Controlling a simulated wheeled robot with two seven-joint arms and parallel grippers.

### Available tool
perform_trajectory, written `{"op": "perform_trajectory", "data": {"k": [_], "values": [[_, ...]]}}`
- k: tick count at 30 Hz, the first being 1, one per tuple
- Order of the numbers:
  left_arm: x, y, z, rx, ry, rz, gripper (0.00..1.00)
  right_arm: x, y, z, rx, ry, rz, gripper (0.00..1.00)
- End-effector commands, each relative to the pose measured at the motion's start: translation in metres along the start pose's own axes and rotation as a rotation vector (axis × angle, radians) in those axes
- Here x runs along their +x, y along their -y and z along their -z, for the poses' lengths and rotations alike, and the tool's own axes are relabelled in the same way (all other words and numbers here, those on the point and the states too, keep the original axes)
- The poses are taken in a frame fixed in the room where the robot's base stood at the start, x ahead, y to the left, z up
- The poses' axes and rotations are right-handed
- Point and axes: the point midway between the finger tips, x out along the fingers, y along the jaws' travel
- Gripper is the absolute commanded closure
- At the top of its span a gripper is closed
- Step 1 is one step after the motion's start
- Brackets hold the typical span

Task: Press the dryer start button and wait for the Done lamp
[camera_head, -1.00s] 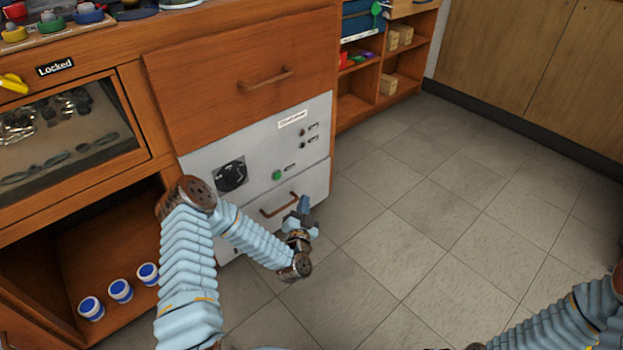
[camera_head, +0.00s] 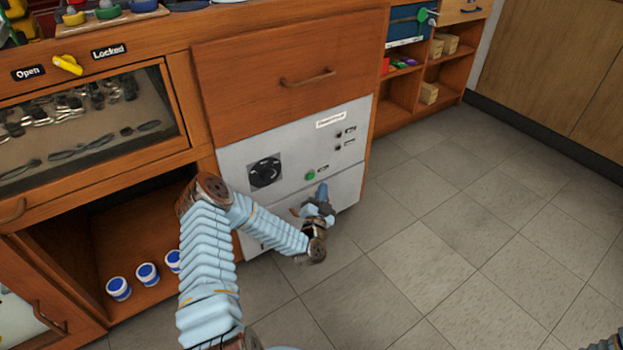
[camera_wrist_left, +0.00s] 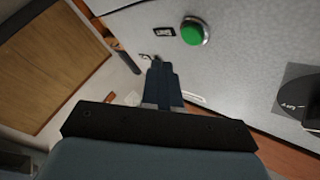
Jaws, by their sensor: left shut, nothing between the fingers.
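The dryer panel (camera_head: 290,150) is a light grey front set in the wooden cabinet, with a label at its top. The green start button (camera_head: 310,175) sits low on it, and shows large in the left wrist view (camera_wrist_left: 194,32). Two small dark lamps (camera_head: 338,141) are at its upper right; neither looks lit, and their labels are too small to read. My left gripper (camera_head: 322,190) is shut and empty, just below and right of the button in the head view. In the left wrist view its fingertips (camera_wrist_left: 158,64) are apart from the button, near its label.
A black dial (camera_head: 265,172) is left of the button. A drawer with a handle is below, partly hidden by my left arm. Several blue-and-white jars (camera_head: 119,289) stand in the open compartment at left. The tiled floor (camera_head: 470,240) at right is clear.

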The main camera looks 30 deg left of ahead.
Motion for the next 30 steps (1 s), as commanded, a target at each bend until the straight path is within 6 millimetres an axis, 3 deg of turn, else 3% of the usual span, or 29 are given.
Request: {"op": "perform_trajectory", "data": {"k": [9,30], "values": [[0.018,0.013,-0.014,0.000,0.000,-0.001,1.00,0.008,-0.002,-0.001,0.000,0.002,0.002,1.00],[0.020,0.014,-0.015,-0.001,0.000,-0.001,1.00,0.008,-0.002,-0.001,-0.001,0.003,0.002,1.00]]}}
